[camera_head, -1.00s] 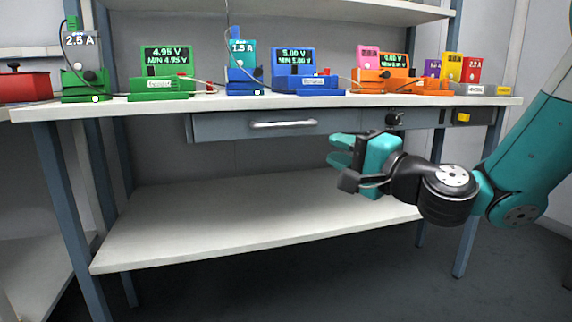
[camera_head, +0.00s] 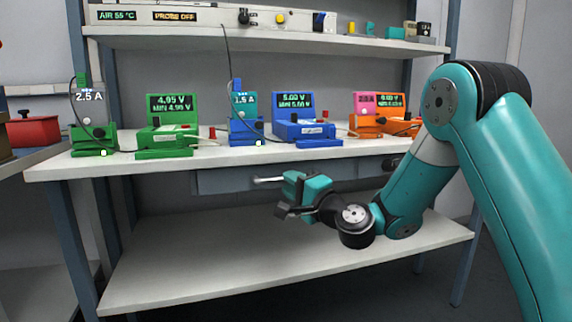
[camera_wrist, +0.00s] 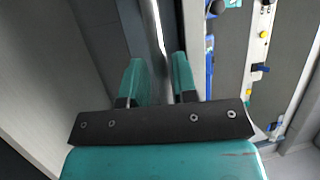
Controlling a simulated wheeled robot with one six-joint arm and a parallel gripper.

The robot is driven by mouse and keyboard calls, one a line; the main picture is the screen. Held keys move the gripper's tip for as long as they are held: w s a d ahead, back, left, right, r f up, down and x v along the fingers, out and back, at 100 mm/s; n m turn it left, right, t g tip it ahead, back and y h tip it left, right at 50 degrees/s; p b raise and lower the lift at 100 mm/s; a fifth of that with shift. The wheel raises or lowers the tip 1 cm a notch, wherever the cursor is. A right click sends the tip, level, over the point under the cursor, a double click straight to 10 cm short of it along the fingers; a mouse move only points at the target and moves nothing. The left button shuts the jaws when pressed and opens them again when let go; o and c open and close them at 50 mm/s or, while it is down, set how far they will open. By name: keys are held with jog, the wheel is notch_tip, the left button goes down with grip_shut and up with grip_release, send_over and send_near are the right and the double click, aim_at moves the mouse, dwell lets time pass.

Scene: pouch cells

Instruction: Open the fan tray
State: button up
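The fan tray is not labelled in view. A grey drawer (camera_head: 225,182) under the bench top looks closed, and I take it for the tray. Its silver bar handle (camera_head: 268,180) is partly hidden behind my gripper (camera_head: 289,189). In the wrist view the handle (camera_wrist: 154,28) runs into the space between the two teal fingertips of my gripper (camera_wrist: 157,72). The fingers are apart, with a gap beside the bar. I cannot tell whether either finger touches it.
The bench top (camera_head: 55,170) carries green, blue and orange testers with cables. A black knob (camera_head: 390,164) sits right of the drawer. The lower shelf (camera_head: 180,270) is empty. An upper shelf (camera_head: 190,30) holds a display panel.

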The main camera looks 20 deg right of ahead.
jog(key=shift+p+x, duration=0.35)
jog(key=shift+x, duration=1.05)
grip_shut()
jog(key=shift+s+d, duration=0.1)
